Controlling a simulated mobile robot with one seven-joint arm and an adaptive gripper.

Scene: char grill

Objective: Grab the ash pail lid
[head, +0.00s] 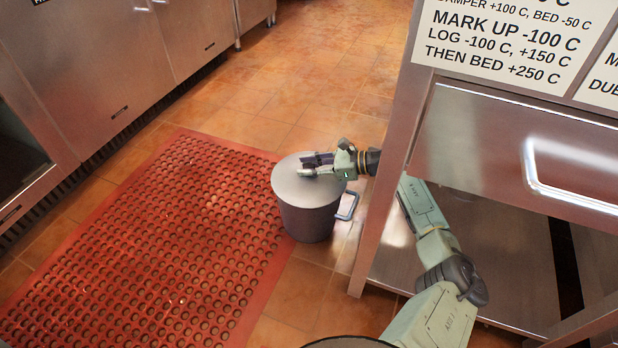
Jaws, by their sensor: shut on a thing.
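The ash pail (306,221) is a dark grey bucket standing on the tiled floor at the right edge of the red mat. Its round grey lid (291,184) sits on top, and from this view I cannot see a gap between lid and pail. My gripper (308,165) reaches in from the right, low over the middle of the lid, and is shut on the lid. The fingers hide the part of the lid that they hold. A grey-blue side handle (348,206) sticks out on the pail's right side.
A metal table frame (383,190) with a lower shelf (505,285) stands close to the right of the pail, and my arm passes behind its leg. The perforated red mat (150,255) lies left. Steel cabinets (110,60) line the upper left. Tiled floor (310,80) is clear beyond the pail.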

